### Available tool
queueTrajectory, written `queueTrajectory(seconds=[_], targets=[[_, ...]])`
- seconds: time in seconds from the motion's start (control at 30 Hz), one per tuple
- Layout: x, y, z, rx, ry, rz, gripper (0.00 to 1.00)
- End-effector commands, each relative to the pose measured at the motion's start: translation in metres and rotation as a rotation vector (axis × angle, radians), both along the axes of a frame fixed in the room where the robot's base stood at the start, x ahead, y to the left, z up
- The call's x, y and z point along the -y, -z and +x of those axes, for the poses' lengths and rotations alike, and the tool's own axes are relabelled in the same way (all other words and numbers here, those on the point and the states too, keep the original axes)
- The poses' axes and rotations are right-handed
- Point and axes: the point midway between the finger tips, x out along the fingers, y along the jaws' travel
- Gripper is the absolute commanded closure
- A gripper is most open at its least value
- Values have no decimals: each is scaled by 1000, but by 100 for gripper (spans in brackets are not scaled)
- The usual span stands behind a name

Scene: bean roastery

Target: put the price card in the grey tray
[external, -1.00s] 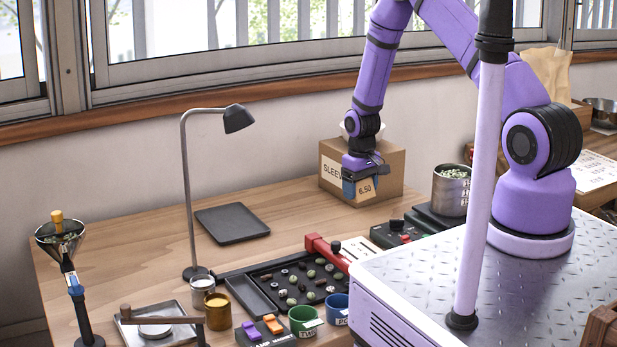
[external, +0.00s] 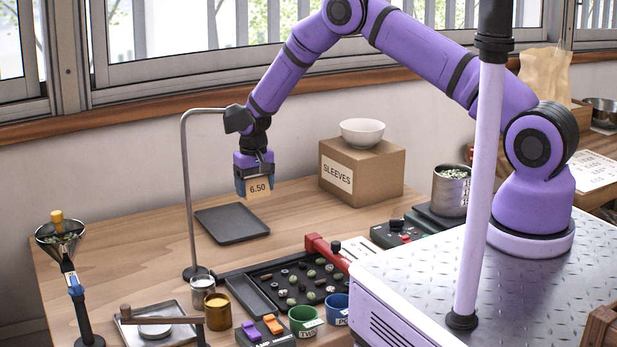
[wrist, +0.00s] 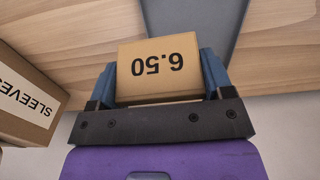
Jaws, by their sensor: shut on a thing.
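The price card (external: 259,188) is tan and reads 6.50. My gripper (external: 255,187) is shut on it and holds it in the air. In the wrist view the card (wrist: 158,70) sits between the two blue fingers of my gripper (wrist: 158,78), its number upside down. The grey tray (external: 232,224) is a flat dark rectangle lying on the wooden table, empty. In the external view the card is above the tray's back right part. In the wrist view part of the tray (wrist: 190,18) shows beyond the card; the rest is hidden.
A cardboard SLEEVES box (external: 375,172) with a white bowl (external: 362,132) on top stands to the right. A black sorting tray (external: 262,272) with small pieces lies in front.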

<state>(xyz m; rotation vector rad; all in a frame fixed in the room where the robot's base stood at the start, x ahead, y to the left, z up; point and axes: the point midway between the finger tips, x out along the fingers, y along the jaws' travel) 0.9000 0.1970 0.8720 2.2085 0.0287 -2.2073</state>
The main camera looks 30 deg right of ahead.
Motion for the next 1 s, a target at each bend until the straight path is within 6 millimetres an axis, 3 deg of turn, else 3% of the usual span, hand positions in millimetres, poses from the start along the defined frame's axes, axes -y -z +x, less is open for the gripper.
queueTrajectory(seconds=[0.1, 0.23, 0.53, 0.83, 1.0], targets=[[-31, -2, 3, 1, 12, 0, 49], [-46, -1, 4, -1, 23, 0, 49], [-48, 44, 4, -3, 29, -1, 49], [-48, 67, 4, -1, 28, 0, 49], [-48, 90, 4, -2, 28, 0, 49]])
